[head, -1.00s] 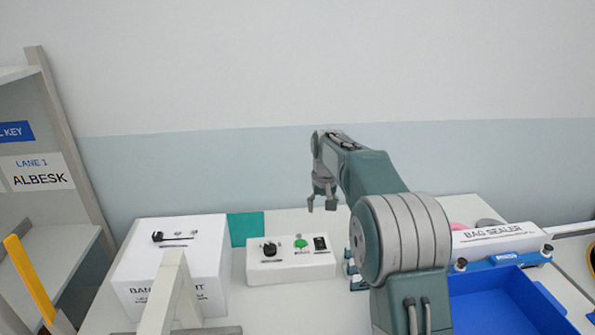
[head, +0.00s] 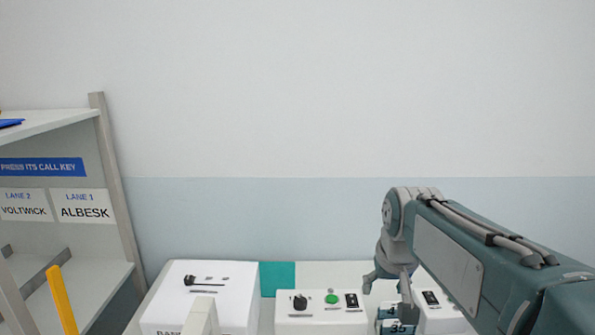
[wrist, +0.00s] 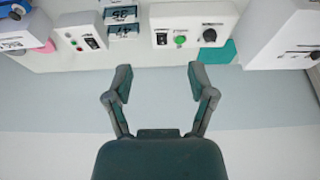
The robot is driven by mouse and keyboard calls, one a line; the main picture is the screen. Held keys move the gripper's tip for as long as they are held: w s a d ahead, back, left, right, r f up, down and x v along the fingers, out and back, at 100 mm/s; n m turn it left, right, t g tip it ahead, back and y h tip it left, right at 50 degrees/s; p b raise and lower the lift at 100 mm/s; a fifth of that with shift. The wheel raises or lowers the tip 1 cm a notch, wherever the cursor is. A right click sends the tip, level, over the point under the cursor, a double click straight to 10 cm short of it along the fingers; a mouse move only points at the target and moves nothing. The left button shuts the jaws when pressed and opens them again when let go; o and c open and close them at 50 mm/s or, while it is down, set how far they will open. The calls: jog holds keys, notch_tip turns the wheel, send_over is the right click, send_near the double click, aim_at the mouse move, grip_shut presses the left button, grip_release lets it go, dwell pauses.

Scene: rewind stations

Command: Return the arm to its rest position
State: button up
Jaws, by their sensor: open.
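My gripper (head: 387,291) hangs at the end of my arm on the right of the head view, over the right part of the bench. In the wrist view my gripper (wrist: 160,84) has its two fingers spread wide apart with nothing between them. The white control box (head: 321,326) with a black knob and green button stands left of my gripper in the head view, and it also shows in the wrist view (wrist: 194,23). My gripper is apart from it.
A larger white box (head: 240,300) stands at the left of the bench. A shelf (head: 90,285) with lane labels and a yellow bar (head: 62,300) is at far left. Numbered blocks (wrist: 122,16) and a second control box (wrist: 78,36) lie near my gripper. The wall is clear.

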jog(key=s+f+t, duration=0.1)
jog(key=s+f, duration=0.1)
jog(key=s, duration=0.7)
jog(key=s+f, duration=0.3)
jog(key=s, duration=0.6)
jog(key=shift+s+t, duration=0.15)
jog(key=shift+t, duration=0.25)
